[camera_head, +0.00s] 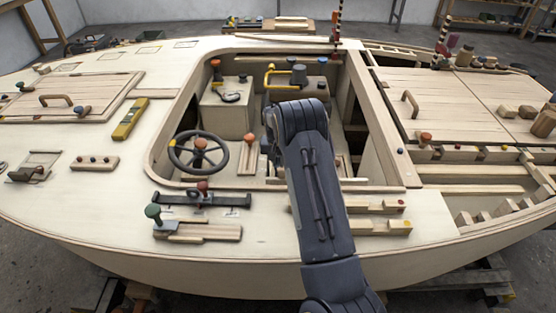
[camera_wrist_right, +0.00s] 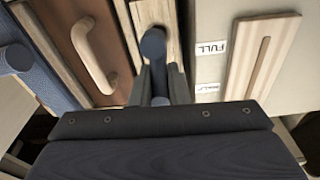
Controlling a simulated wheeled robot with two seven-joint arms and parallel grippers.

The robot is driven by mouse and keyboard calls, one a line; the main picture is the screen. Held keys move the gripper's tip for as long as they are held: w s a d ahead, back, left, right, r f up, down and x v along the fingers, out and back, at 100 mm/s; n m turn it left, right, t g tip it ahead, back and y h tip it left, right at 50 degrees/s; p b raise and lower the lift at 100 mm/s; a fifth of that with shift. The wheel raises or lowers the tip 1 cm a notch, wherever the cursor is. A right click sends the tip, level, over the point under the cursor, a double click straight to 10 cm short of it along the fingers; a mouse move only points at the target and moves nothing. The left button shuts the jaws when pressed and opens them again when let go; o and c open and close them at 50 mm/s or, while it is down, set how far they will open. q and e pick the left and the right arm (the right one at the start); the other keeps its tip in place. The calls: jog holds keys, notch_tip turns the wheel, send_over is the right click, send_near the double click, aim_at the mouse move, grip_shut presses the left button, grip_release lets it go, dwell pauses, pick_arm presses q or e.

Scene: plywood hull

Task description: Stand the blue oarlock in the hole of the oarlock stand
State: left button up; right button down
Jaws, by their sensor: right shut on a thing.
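My right gripper (camera_wrist_right: 161,78) is shut on a dark blue piece, the blue oarlock (camera_wrist_right: 153,42), whose rounded end shows between and beyond the fingers in the right wrist view. A pale wooden strip (camera_wrist_right: 155,12) lies behind the oarlock there; I cannot tell whether it is the oarlock stand, and no hole shows. In the head view my right gripper (camera_head: 271,136) is over the cockpit, mostly hidden by my own arm, and the oarlock cannot be made out. My left gripper is not in view.
In the right wrist view a brown panel with a wooden handle (camera_wrist_right: 92,55) lies left, and a slotted board (camera_wrist_right: 262,55) beside "FULL" labels lies right. In the head view a steering wheel (camera_head: 173,165) stands left of my gripper, and a yellow-handled piece (camera_head: 268,78) stands beyond it.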

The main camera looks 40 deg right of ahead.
jog(key=shift+f+b, duration=0.95)
jog(key=shift+f, duration=0.65)
jog(key=c, duration=1.3)
grip_release()
jog(key=shift+s, duration=0.1)
jog(key=shift+a, duration=0.1)
jog(key=shift+a+f, duration=0.15)
jog(key=shift+a, duration=0.1)
jog(key=r, duration=0.7)
jog(key=shift+s+r, duration=0.25)
jog(key=shift+r, duration=0.35)
jog(key=shift+s+d, duration=0.1)
